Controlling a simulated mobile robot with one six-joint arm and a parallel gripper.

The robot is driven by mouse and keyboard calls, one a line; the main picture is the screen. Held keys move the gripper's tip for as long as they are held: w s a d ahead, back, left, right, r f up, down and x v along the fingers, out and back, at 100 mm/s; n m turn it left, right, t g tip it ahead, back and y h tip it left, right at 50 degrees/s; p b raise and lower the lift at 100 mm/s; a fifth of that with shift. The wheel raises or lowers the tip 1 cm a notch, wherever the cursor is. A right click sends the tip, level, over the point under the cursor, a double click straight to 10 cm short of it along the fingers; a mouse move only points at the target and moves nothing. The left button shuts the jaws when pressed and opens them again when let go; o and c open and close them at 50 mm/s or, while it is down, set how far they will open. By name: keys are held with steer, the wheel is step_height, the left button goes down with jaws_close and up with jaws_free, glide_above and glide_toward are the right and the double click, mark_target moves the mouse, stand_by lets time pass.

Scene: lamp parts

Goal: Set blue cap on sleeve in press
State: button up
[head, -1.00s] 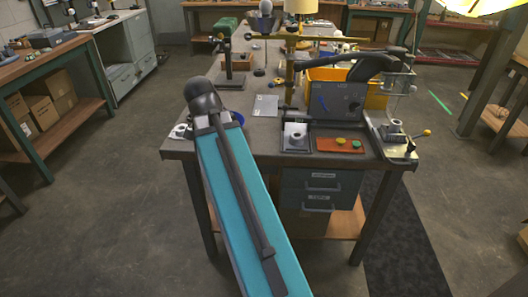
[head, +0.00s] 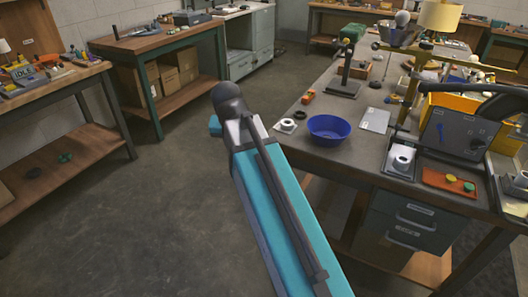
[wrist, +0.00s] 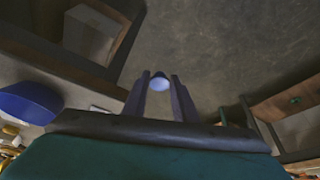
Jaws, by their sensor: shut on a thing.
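In the wrist view the two fingers of my gripper (wrist: 158,88) close around a small rounded piece, pale with a dark blue upper edge, the blue cap (wrist: 159,84). Bare floor lies beyond it. The press (head: 518,184) is cut off at the right edge of the head view, on the bench's near right corner. I cannot make out the sleeve clearly there.
Open floor (head: 160,220) lies left.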

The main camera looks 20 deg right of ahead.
steer(key=shift+w+a+r+n+t+y, duration=0.2)
steer(key=shift+w+a+n+y, duration=0.45)
steer(key=shift+n, duration=0.65)
steer(key=shift+w+a+r+n+t+y, duration=0.1)
steer(key=shift+w+a+r+n+y, duration=0.25)
steer(key=shift+w+a+n, duration=0.75)
steer(key=shift+s+d+f, duration=0.1)
steer(key=shift+s+d, duration=0.05)
steer(key=shift+d, duration=0.2)
